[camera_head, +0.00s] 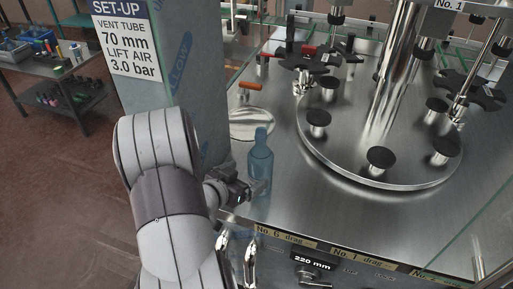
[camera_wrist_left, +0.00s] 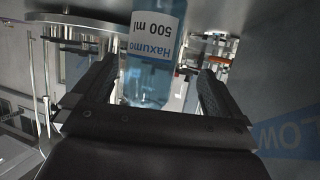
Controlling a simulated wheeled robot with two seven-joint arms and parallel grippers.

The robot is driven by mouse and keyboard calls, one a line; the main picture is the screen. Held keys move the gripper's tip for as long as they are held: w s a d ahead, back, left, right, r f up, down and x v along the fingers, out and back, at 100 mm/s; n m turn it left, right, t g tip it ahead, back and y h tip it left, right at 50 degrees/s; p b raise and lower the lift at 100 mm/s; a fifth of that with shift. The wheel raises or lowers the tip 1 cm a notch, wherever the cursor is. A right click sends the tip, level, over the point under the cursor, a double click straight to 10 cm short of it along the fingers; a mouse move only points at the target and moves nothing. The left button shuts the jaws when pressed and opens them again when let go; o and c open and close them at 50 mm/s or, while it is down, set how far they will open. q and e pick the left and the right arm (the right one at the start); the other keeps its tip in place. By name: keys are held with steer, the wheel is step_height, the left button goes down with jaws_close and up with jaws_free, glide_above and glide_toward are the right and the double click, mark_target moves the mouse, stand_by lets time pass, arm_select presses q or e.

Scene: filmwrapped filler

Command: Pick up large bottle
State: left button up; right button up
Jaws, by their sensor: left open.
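The large bottle (camera_head: 260,168) is translucent blue and stands upright on the steel machine deck in the head view. In the left wrist view the bottle (camera_wrist_left: 150,72) appears upside down, with a blue and white label reading "Haxumo 500 ml". My left gripper (camera_head: 257,188) is at the lower part of the bottle in the head view. In the left wrist view the gripper (camera_wrist_left: 157,78) is open, with one finger on each side of the bottle and a visible gap to the right finger. Exact depth between the fingers is hard to tell. My right gripper is not in view.
A round steel turntable (camera_head: 345,160) with black pads stands right of the bottle. A round plate (camera_head: 250,124) and an orange-handled tool (camera_head: 250,86) lie behind it. A set-up panel (camera_head: 135,50) rises at left. The deck's front edge (camera_head: 300,243) is close.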

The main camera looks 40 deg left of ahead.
mark_target(261, 170)
arm_select(q)
steer(key=shift+w+d+f, duration=0.1)
steer(key=shift+w+d, duration=0.7)
steer(key=shift+w, duration=0.05)
steer(key=x, duration=0.2)
steer(key=a+x, duration=0.1)
steer(key=x, duration=0.2)
steer(key=shift+f, duration=0.2)
steer(key=shift+s+d+r, duration=0.2)
steer(key=shift+d, duration=0.1)
steer(key=shift+c, duration=0.7)
steer(key=shift+a+f, duration=0.1)
steer(key=c, duration=0.9)
